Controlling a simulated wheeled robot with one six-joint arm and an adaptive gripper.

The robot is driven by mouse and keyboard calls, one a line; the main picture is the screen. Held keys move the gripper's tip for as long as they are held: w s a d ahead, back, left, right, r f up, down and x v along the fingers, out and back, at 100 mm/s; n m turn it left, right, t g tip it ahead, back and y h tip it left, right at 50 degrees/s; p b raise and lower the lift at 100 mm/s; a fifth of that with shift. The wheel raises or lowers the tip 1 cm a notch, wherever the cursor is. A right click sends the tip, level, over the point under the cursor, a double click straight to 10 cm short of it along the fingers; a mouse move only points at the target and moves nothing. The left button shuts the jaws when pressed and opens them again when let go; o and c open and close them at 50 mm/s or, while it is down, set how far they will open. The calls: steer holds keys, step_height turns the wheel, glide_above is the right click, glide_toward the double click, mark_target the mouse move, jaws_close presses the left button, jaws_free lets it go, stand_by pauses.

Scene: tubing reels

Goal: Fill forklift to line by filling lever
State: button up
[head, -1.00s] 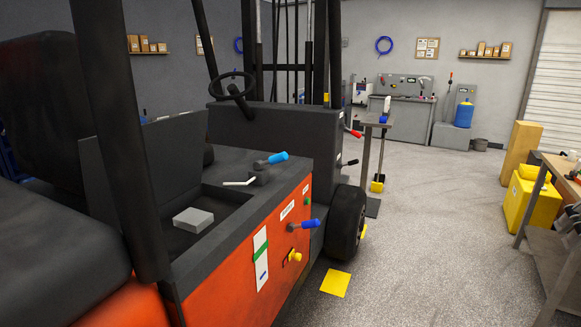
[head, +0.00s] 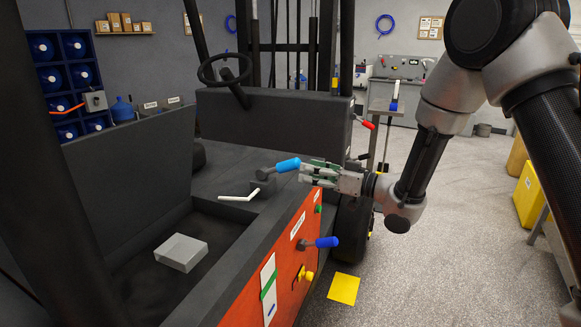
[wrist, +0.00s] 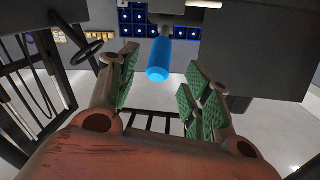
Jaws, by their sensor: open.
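The orange and dark grey forklift (head: 244,312) fills the left and middle of the head view. A lever with a light blue handle (head: 287,165) stands on its top deck. A lever with a dark blue handle (head: 327,242) sticks out of its orange side. A white gauge strip (head: 268,272) with a green line and a small blue mark low down is on that side. My gripper (head: 304,172) is open at the light blue handle's right end. In the wrist view the light blue handle (wrist: 159,62) shows between the open fingertips; contact cannot be told.
A yellow knob (head: 309,276) sits below the dark blue lever. A white bent rod (head: 240,196) lies near the light blue lever, and a grey block (head: 181,252) sits in the deck recess. Open floor lies to the right, with a yellow floor patch (head: 343,288).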

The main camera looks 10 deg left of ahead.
mark_target(289, 166)
steer(key=x, duration=0.7)
steer(key=shift+a, duration=0.2)
steer(key=shift+c, duration=0.5)
jaws_close()
